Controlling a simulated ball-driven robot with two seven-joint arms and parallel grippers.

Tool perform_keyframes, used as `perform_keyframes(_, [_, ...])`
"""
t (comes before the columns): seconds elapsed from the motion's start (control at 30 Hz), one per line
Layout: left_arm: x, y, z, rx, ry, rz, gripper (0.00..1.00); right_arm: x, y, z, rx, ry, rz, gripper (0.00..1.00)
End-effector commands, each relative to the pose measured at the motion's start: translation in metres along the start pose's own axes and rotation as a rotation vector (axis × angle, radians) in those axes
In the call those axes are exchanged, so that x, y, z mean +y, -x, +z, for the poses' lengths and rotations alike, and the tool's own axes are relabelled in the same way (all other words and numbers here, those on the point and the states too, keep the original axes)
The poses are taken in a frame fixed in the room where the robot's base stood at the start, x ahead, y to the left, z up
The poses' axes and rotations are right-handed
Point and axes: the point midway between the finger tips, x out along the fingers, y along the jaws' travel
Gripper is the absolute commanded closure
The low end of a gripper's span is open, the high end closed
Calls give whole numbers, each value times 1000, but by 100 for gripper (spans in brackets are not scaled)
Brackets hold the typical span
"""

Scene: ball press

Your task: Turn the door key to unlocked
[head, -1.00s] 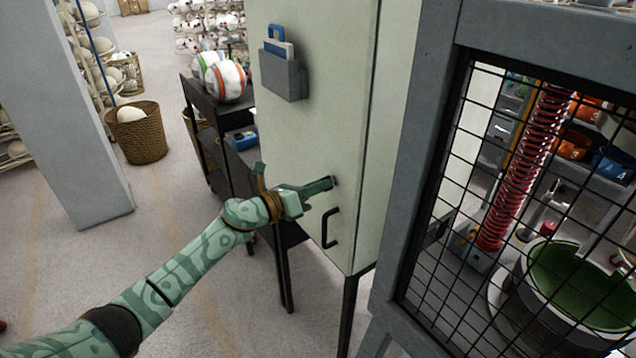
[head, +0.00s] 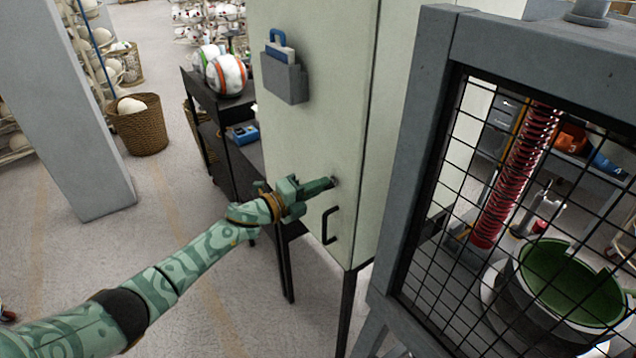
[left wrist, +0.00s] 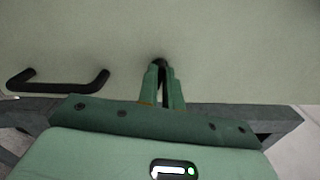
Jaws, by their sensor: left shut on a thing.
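The pale green cabinet door (head: 303,140) stands upright in the middle of the head view. The door key (head: 333,181) is a small dark piece on the door, just above the black handle (head: 330,226). My left gripper (head: 328,184) is shut on the key, its fingers pointing at the door. In the left wrist view, the fingertips (left wrist: 162,72) meet at the small dark key (left wrist: 159,62), and the handle (left wrist: 60,80) lies to the left. The fingers hide most of the key, so its exact angle cannot be told. My right gripper is not in view.
A grey-framed mesh cage (head: 420,170) stands close to the right of the cabinet. A dark shelf cart (head: 222,130) with balls is behind on the left. A grey holder (head: 284,80) with a blue padlock-shaped item is on the door.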

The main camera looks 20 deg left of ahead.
Motion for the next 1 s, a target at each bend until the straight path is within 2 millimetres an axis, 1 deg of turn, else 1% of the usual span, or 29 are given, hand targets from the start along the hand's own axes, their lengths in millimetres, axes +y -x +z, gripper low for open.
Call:
perform_keyframes(0.2, [-1, 0, 1, -2, 118, 0, 100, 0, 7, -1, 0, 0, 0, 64])
perform_keyframes(0.4, [0, 0, 1, -2, 178, 0, 100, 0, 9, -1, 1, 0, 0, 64])
perform_keyframes(0.93, [1, 0, 1, -1, 203, 0, 100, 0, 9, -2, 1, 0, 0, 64])
perform_keyframes(1.0, [1, 0, 0, -1, 203, 0, 79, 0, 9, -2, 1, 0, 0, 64])
